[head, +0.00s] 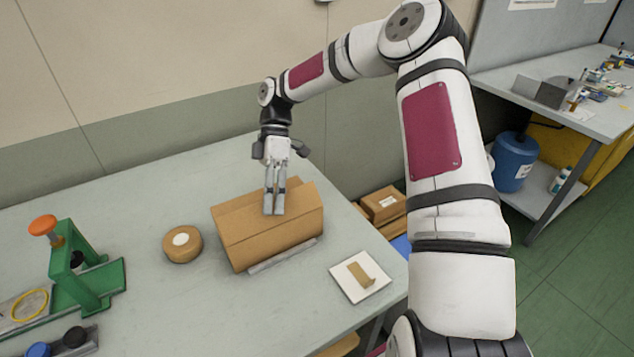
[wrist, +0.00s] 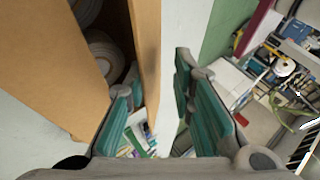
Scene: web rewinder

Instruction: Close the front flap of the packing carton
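The brown packing carton (head: 278,243) stands on the grey table, with brown flap panels at its top. In the wrist view a broad cardboard panel (wrist: 55,65) is at left and a narrow one (wrist: 147,45) is near the middle. The dark opening between them shows pale rolls (wrist: 104,52) inside. My gripper (head: 273,211) points down over the carton's top. In the wrist view its fingers (wrist: 158,92) are apart, and the narrow panel lies in the space between them. Nothing looks clamped. I cannot tell whether a finger touches cardboard, or which panel is the front flap.
A grey bar (head: 283,256) lies along the carton's near side. A brown tape roll (head: 182,244) is to the left, beyond it a green device (head: 82,270) with an orange knob. A white plate (head: 345,287) with a cardboard piece is to the right. The table's near middle is clear.

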